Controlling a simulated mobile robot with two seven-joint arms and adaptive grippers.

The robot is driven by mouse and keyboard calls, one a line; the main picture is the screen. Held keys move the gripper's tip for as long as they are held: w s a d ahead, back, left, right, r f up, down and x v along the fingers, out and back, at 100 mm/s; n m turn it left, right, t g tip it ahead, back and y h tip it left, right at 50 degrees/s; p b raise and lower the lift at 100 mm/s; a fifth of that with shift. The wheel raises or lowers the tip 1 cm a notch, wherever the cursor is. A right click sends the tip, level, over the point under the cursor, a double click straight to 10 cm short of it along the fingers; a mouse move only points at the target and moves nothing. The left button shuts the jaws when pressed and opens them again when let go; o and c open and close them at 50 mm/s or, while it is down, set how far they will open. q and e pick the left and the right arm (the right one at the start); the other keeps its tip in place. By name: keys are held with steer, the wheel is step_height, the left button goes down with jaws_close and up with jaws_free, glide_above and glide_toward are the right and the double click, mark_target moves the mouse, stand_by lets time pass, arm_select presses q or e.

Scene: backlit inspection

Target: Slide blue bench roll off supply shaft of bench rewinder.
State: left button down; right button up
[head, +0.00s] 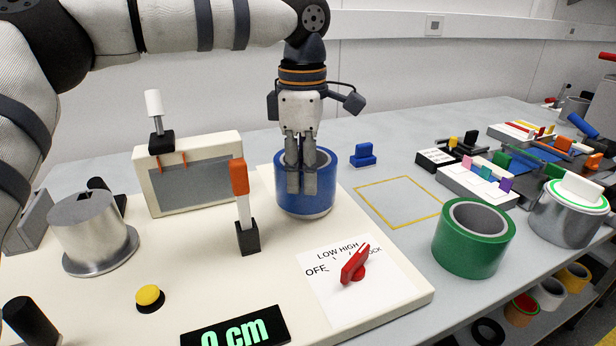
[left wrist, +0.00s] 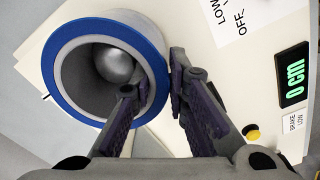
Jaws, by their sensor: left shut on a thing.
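The blue bench roll (head: 283,190) sits upright at the back right of the cream bench rewinder (head: 205,265). In the left wrist view the roll (left wrist: 72,98) shows a grey core with the rounded metal end of the supply shaft (left wrist: 115,64) inside it. My left gripper (head: 302,182) points down and is shut on the roll's wall. In the left wrist view the gripper (left wrist: 155,85) has one finger inside the core and one outside the blue rim. The shaft's lower part is hidden. My right gripper is not in view.
An orange-topped lever (head: 240,190) and a framed panel (head: 190,180) stand left of the roll. A red knob (head: 355,264) is in front. A yellow-outlined square (head: 398,203) on the table at right is empty.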

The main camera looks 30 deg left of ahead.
arm_select(q)
steer(key=shift+r+p, duration=0.3)
steer(key=shift+r, duration=3.6)
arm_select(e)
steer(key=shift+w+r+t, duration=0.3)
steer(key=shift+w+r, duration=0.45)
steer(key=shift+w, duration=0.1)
